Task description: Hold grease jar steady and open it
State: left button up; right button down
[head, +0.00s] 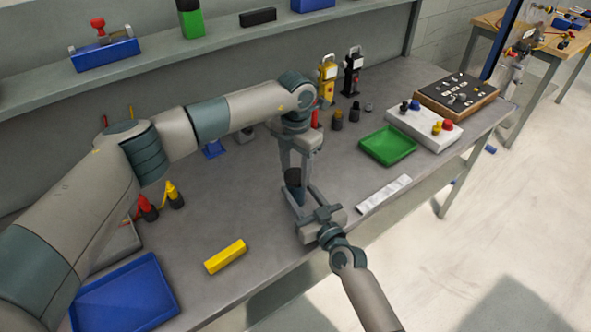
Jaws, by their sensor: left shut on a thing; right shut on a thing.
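The grease jar (293,176) is a small dark cylinder, upright near the front edge of the grey bench. It is partly hidden by my grippers, and I cannot make out the seam between lid and body. My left gripper (294,170) points down from above, its fingers on either side of the jar's top, shut on it. My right gripper (296,192) reaches in from the front right and is shut on the jar lower down.
A green tray (388,147), a white strip (384,194) and a box with coloured knobs (424,128) lie to the right. A yellow block (225,257) and a blue tray (125,296) lie to the left. Small bottles (337,120) stand behind.

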pick_arm(q)
jog(key=n, duration=1.4)
jog(key=shift+n, duration=0.4)
jog(key=n, duration=0.5)
jog(key=shift+w+r+n, duration=0.1)
jog(key=shift+n, duration=0.2)
jog(key=shift+r, duration=0.45)
jog(key=shift+r, duration=0.4)
jog(key=shift+r, duration=0.25)
